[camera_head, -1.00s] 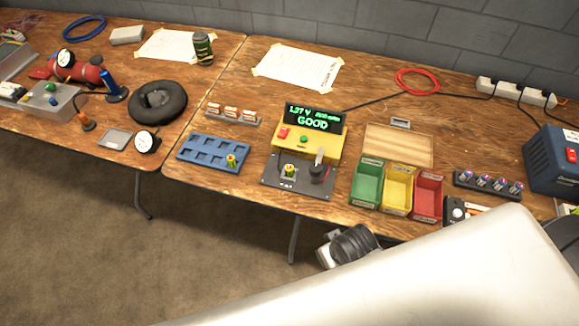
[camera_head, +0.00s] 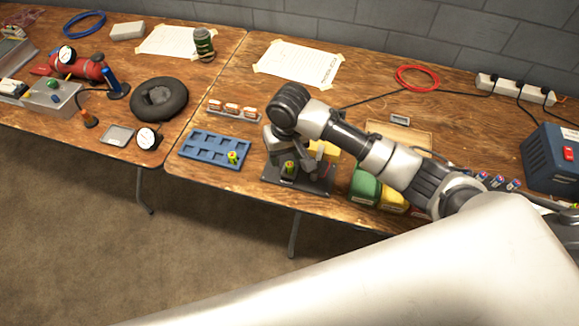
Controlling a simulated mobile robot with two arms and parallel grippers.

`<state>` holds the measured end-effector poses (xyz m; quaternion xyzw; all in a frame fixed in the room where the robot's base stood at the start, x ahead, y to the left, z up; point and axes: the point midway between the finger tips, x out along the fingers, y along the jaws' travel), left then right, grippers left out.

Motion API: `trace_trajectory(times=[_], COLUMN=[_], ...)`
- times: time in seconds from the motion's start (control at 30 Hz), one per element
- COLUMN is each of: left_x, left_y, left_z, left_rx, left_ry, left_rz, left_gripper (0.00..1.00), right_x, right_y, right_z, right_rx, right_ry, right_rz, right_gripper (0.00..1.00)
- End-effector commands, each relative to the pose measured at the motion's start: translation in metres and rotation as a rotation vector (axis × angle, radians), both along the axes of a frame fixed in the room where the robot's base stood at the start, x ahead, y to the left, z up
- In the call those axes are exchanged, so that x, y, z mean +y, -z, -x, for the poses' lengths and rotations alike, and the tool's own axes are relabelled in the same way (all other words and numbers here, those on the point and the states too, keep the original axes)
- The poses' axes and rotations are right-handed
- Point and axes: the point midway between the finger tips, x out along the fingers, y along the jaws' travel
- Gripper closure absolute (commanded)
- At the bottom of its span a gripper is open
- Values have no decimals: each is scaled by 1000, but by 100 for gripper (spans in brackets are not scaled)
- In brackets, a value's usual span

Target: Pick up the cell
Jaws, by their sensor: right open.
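A green and yellow cell (camera_head: 289,168) stands upright in the dark base plate (camera_head: 318,187) of the yellow tester (camera_head: 326,149). A similar cell (camera_head: 233,157) stands in a front-right pocket of the blue tray (camera_head: 206,137). My right gripper (camera_head: 292,158) points down over the tester, close to the cell there. It is open; its fingers are small and partly hidden by the wrist, and I cannot tell whether they stand around the cell or behind it. My right arm hides the tester's display. My left gripper is out of view.
Green (camera_head: 364,185) and yellow (camera_head: 393,197) bins stand right of the tester, partly behind my arm. An orange and white row of items (camera_head: 232,108) lies behind the blue tray.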

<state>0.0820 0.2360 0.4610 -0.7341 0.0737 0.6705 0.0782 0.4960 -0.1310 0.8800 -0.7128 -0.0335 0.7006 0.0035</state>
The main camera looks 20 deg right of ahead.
Motion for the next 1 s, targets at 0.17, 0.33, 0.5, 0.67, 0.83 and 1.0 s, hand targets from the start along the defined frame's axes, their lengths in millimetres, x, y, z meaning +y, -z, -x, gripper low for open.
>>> trace_trajectory(times=[0.17,0.33,0.5,0.67,0.83,1.0], left_x=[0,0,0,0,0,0], left_y=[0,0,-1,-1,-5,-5], left_z=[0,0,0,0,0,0], left_rx=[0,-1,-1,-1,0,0], left_ry=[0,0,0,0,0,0], left_rz=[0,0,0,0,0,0], left_gripper=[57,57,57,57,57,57], right_x=[-18,-20,-20,-20,-19,-19], right_y=[-13,6,32,43,64,88], right_z=[-25,-26,-26,-26,-24,-24], right_rx=[20,28,24,22,23,22], right_ry=[82,94,91,91,91,89], right_rz=[49,55,54,53,54,53], right_gripper=[46,46,46,46,46,46])
